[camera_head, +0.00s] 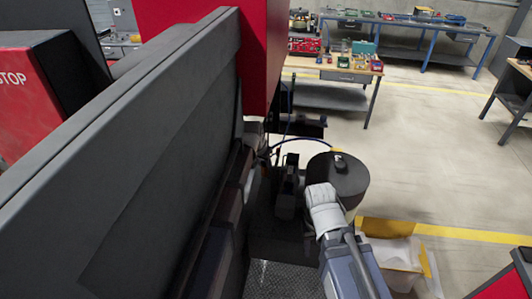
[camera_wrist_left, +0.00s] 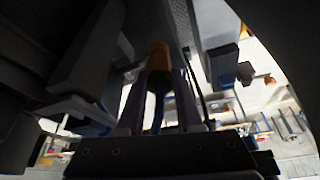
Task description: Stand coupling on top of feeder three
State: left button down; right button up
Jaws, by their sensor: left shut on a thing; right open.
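My left gripper (camera_wrist_left: 158,88) shows in the left wrist view, shut on an orange-brown cylindrical piece, which appears to be the coupling (camera_wrist_left: 158,57). In the head view a dark round drum (camera_head: 353,182), which looks like a bowl feeder, stands right of the machine. A small black part (camera_head: 340,164) sits at its top, with a bit of orange at the far rim. One of my arms reaches up from the bottom to the drum's near side; its fingertips cannot be made out there. No number shows on the drum. I do not see my right gripper.
A large dark machine panel (camera_head: 150,150) fills the left, with a red column (camera_head: 262,60) behind it. Workbenches (camera_head: 345,72) stand farther back. The floor (camera_head: 440,160) to the right is clear.

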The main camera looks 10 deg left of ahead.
aim_at(265, 177)
pick_arm(q)
jog(key=shift+w, duration=0.4)
jog(key=shift+s+r, duration=0.1)
jog(key=shift+s+d, duration=0.1)
jog(key=shift+f+b, duration=0.75)
notch_tip(265, 177, down, 5)
jog(key=b, duration=0.5)
jog(key=shift+f, duration=0.1)
jog(key=shift+f+b, duration=0.6)
jog(key=shift+b, duration=0.1)
jog(key=shift+c, duration=2.4)
grip_release()
